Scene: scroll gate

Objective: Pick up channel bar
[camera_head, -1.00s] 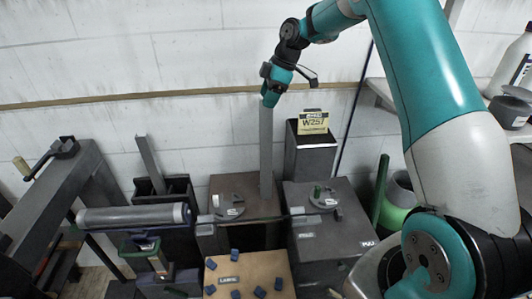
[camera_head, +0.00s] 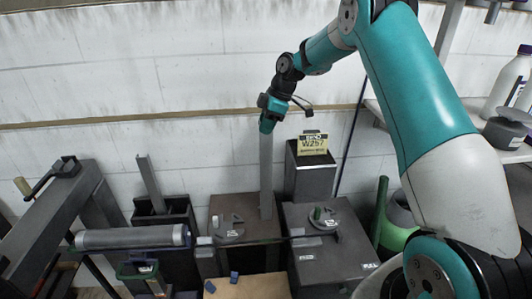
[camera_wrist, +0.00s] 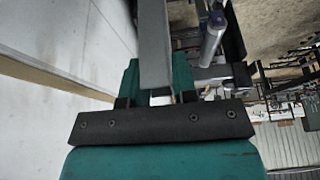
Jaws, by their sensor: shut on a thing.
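The channel bar (camera_head: 265,170) is a long grey metal bar. It stands upright below my gripper (camera_head: 267,128), which is shut on its top end. Its lower end meets the brown-topped box (camera_head: 232,209) in the picture; I cannot tell whether it stands in it or hangs just above. In the wrist view my gripper (camera_wrist: 156,90) shows its teal fingers on both sides of the bar (camera_wrist: 154,45), which runs away from the camera. A similar grey bar (camera_head: 150,183) leans in a dark open bin at the left.
A tall dark box with a yellow W257 sign (camera_head: 314,144) stands right of the bar. A dark cabinet (camera_head: 325,255) stands in front of it. A grey roller (camera_head: 131,237) and a crank frame (camera_head: 50,215) are at left. A white wall (camera_head: 120,75) is behind.

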